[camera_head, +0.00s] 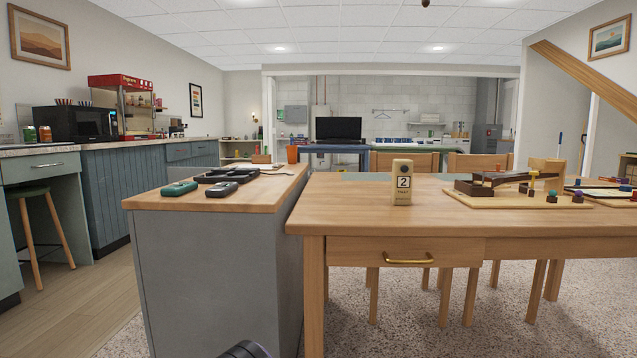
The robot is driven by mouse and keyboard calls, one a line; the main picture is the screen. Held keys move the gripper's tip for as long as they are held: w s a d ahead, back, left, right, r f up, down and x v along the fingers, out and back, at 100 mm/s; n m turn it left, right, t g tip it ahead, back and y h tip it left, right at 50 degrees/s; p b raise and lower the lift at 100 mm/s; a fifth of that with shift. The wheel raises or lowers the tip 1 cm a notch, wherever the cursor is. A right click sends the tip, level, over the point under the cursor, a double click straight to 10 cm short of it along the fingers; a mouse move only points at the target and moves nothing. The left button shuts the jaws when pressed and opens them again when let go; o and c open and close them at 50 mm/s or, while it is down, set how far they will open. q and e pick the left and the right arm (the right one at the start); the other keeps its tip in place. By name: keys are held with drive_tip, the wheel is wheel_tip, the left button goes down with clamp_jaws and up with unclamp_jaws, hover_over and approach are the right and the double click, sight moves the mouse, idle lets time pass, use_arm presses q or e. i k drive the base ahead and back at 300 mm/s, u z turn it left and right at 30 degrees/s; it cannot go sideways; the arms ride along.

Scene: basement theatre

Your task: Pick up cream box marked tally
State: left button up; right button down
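A small upright cream box (402,183) stands on the wooden table (340,205), near its front edge and left of the table's middle. Its front has a dark-framed white panel with a "2" and small lettering below that is too small to read surely. Nothing touches it and its front is unobstructed. Neither of my grippers shows in the head view; only a dark rounded part, perhaps mine, shows at the bottom edge.
A game board (510,198) with coloured pieces lies right of the box. A grey cabinet (215,270) with a wooden top abuts the table's left, bearing a black tray (225,176) and handheld devices (180,188). Chairs (405,160) stand behind. The tabletop around the box is clear.

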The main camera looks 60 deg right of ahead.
sight(401, 184)
drive_tip(key=u, duration=0.15)
drive_tip(key=i, duration=1.3)
drive_tip(key=z, duration=3.65)
